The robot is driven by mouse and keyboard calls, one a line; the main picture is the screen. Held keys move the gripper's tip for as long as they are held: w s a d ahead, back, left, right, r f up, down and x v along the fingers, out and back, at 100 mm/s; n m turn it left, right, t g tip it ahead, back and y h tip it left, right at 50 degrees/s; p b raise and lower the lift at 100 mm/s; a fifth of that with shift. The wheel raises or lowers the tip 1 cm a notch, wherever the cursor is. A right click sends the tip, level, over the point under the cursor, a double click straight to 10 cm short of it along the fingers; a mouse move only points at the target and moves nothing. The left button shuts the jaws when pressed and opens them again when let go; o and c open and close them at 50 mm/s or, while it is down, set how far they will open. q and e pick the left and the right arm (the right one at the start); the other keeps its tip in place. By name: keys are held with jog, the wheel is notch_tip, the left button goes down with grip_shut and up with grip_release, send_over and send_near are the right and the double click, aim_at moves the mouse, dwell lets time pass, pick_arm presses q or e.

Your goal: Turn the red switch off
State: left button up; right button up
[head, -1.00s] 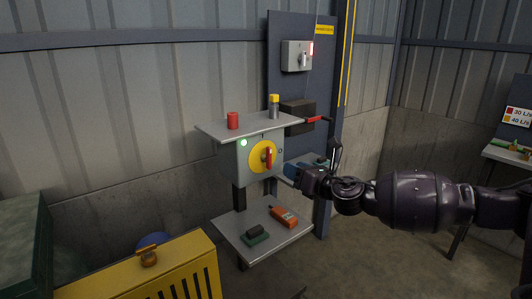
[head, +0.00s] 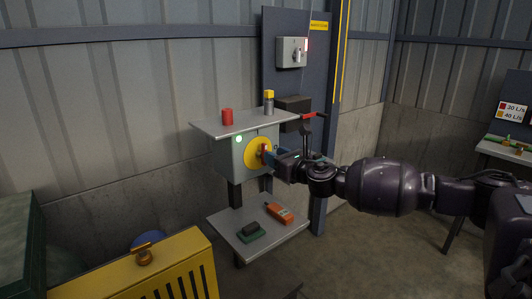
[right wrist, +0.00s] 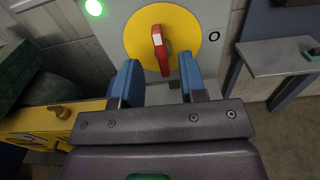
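The red switch (right wrist: 161,50) is a red handle on a round yellow plate (right wrist: 185,30) on the front of a grey box (head: 228,158). In the right wrist view the handle stands close to upright, leaning slightly. A green light (head: 239,139) glows at the box's upper left. My right gripper (right wrist: 159,75) is open, its two blue fingers on either side of the handle's lower part, with gaps visible. In the head view the right gripper (head: 268,155) covers part of the switch. My left gripper is not in view.
A shelf (head: 205,128) above the box holds a red cylinder (head: 227,117) and a yellow-capped can (head: 269,102). A yellow slatted cabinet (head: 105,284) stands at the front left.

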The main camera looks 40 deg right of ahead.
aim_at(262, 154)
jog(key=shift+w+a, duration=0.15)
jog(key=shift+w, duration=2.15)
jog(key=shift+c, duration=0.3)
grip_shut()
